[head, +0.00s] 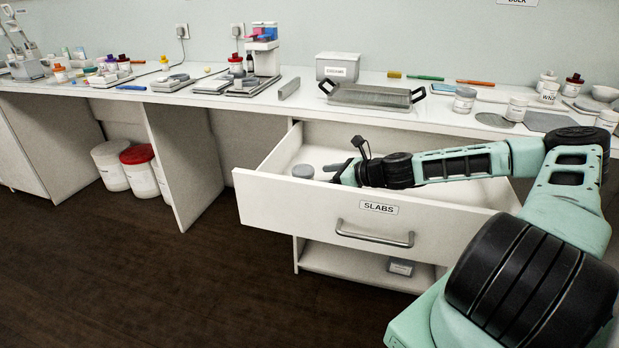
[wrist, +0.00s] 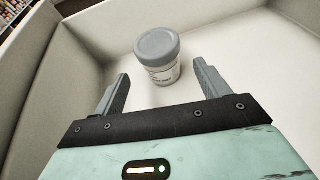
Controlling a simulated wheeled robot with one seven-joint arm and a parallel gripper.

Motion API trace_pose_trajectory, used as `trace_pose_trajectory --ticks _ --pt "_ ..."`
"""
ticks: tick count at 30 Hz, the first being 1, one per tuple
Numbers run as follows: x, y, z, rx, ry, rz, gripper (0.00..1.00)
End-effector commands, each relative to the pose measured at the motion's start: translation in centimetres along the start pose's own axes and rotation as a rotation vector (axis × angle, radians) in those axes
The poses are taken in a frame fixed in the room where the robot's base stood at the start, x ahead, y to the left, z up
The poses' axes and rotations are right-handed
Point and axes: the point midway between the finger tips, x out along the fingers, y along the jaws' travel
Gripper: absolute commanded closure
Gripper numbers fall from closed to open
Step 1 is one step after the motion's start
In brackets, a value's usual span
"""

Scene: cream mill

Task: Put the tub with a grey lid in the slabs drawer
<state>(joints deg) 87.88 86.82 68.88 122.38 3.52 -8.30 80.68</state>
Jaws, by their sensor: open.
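The tub with a grey lid (wrist: 158,58) stands upright on the floor of the slabs drawer, near a corner in the wrist view. In the head view its grey lid (head: 302,171) shows above the drawer front, with its lower part hidden. The slabs drawer (head: 290,206) is pulled out and labelled SLABS. My gripper (head: 338,172) reaches into the drawer, to the right of the tub. In the wrist view my gripper (wrist: 161,76) is open and empty, and the tub is just beyond the fingertips, apart from both fingers.
The drawer's floor around the tub is mostly bare. A shelf below holds a small grey box (head: 400,267). White buckets (head: 139,168) stand under the counter at left.

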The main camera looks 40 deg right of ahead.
Motion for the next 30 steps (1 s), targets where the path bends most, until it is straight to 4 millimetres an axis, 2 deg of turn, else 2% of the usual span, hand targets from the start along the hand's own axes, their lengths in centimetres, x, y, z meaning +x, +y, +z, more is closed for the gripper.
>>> trace_pose_trajectory --ticks 3,9,27,30 --pt "-2.2 -0.1 0.0 0.002 0.000 -0.003 0.25" --pt "-4.0 -0.1 0.0 0.000 0.000 -0.002 0.25" --pt "-4.2 0.0 0.0 0.000 0.000 0.000 0.25" --pt "-4.4 0.0 0.7 0.000 0.000 0.000 0.25"
